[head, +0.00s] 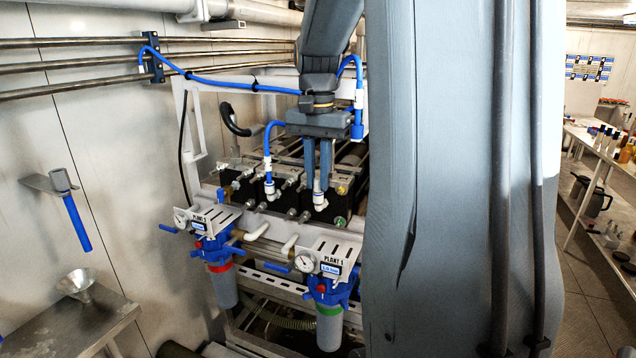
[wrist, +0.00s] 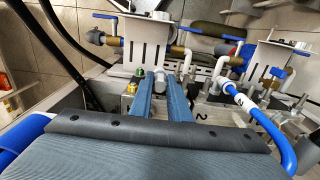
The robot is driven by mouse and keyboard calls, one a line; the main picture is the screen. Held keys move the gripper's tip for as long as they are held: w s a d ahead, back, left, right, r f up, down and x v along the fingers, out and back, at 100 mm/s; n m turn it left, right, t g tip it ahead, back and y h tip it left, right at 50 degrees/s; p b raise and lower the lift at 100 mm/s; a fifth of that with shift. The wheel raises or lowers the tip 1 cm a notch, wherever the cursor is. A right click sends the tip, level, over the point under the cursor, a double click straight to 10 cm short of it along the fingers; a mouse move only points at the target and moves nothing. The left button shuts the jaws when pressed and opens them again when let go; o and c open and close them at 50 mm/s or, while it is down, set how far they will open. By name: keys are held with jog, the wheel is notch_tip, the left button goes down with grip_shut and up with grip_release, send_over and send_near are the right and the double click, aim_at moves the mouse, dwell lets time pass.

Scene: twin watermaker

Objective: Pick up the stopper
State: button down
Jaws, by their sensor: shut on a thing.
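My gripper (head: 318,184) points down over the machine, its two blue-grey fingers closed around a small pale piece, which I take to be the stopper (head: 319,198). The piece shows just below the fingertips, at a white fitting on the machine's front row. I cannot tell whether it is still seated in the fitting or clear of it. In the wrist view, my fingers (wrist: 161,82) reach away from the camera, and the pale stopper (wrist: 160,75) shows between their tips. Most of it is hidden by the fingers.
A blue hose (head: 267,140) with a white end stands left of my gripper; another blue hose (head: 357,100) hangs behind it. Two blue-headed filters (head: 329,290) with gauges and label plates stand in front. A funnel (head: 76,281) sits on a side bench at left.

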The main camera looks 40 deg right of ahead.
aim_at(317, 179)
jog(key=shift+r, duration=0.1)
notch_tip(317, 179, up, 18)
jog(key=b, duration=0.4)
jog(key=c, duration=2.3)
grip_release()
grip_shut()
